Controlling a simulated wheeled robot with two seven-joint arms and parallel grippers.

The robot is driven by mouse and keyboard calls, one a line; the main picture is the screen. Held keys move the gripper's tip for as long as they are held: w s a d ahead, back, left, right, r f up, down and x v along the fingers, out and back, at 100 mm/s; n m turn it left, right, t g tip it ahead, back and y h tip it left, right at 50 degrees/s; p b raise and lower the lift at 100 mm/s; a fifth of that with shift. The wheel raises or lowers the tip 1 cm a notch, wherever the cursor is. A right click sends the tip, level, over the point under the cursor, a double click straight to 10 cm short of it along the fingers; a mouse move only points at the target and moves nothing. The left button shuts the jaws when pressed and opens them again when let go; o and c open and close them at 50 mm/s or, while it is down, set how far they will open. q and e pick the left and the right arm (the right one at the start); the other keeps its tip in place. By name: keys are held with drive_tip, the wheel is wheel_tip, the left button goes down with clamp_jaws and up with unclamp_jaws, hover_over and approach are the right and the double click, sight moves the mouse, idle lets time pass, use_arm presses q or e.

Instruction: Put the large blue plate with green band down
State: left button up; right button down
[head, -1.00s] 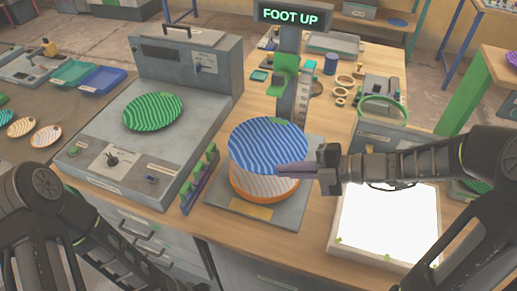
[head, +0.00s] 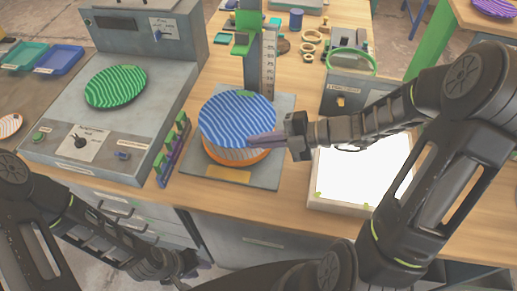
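The large blue plate (head: 230,116) has pale wavy stripes and a small green patch at its far edge. It lies roughly level over an orange-and-white plate (head: 226,156) on the grey press base (head: 262,173). Only the near side of the lower plate shows. I cannot tell whether the two plates touch. My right gripper (head: 268,140) reaches in from the right. Its fingers look closed on the blue plate's right edge, seen from the side. My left gripper (head: 188,268) hangs low in front of the cabinet, away from the plates; its fingers are unclear.
The press column (head: 250,60) with a scale stands behind the plates. A green striped plate (head: 116,86) sits on a grey machine to the left. A purple-and-green rack (head: 173,150) stands between. A bright white panel (head: 360,172) lies at right, under my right arm.

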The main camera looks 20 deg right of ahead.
sight(259, 156)
drive_tip(key=shift+f, duration=2.05)
drive_tip(key=shift+f, duration=0.3)
drive_tip(key=c, duration=1.9)
unclamp_jaws()
drive_tip(key=shift+f, duration=0.1)
drive_tip(key=shift+c, duration=0.2)
